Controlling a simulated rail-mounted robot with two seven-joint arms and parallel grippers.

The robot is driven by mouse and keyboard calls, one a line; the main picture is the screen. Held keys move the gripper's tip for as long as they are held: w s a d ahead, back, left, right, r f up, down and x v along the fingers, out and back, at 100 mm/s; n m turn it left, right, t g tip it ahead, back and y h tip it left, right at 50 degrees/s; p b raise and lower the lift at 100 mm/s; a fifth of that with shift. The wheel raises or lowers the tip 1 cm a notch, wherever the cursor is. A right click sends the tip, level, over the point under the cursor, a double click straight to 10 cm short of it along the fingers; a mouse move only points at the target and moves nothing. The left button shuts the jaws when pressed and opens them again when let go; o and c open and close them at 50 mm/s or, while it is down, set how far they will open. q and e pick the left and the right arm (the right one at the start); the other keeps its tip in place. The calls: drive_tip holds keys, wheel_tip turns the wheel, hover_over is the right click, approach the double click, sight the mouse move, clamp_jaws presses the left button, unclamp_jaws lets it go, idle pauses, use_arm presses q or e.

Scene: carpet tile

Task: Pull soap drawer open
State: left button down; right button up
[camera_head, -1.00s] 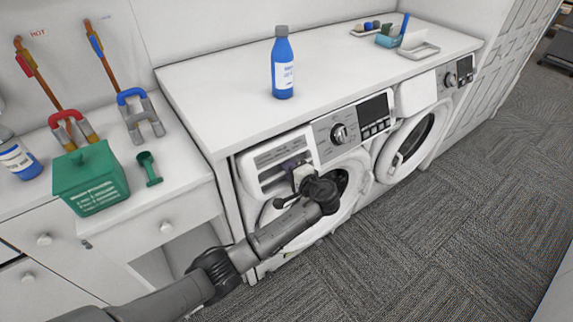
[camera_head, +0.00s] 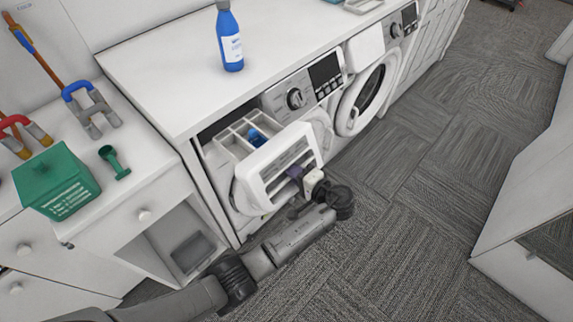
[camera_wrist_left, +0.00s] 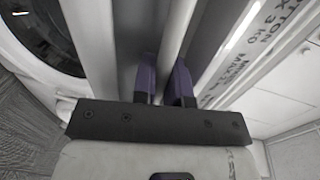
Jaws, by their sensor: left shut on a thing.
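The white soap drawer (camera_head: 281,171) of the near washing machine is pulled out in the head view. Its compartments (camera_head: 234,137) show, with a small blue thing (camera_head: 256,136) inside. My left gripper (camera_head: 296,174) is at the slatted drawer front, with its purple fingertips at one of the bars. In the left wrist view the two purple fingers (camera_wrist_left: 163,80) stand on either side of a white bar (camera_wrist_left: 177,35) and are shut on it. The exact contact is partly hidden by the fingers. My right gripper is not in view.
A blue bottle (camera_head: 231,42) stands on the white counter (camera_head: 165,70) above the washers. A second washer door (camera_head: 367,99) is to the right. A green box (camera_head: 56,182) and a green scoop (camera_head: 113,161) are at left. Carpet (camera_head: 420,200) is clear at right.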

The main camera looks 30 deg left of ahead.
use_arm(q)
drive_tip(key=shift+d, duration=0.25)
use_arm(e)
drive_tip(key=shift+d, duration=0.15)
use_arm(q)
drive_tip(key=c, duration=1.4)
unclamp_jaws()
drive_tip(key=shift+c, duration=0.2)
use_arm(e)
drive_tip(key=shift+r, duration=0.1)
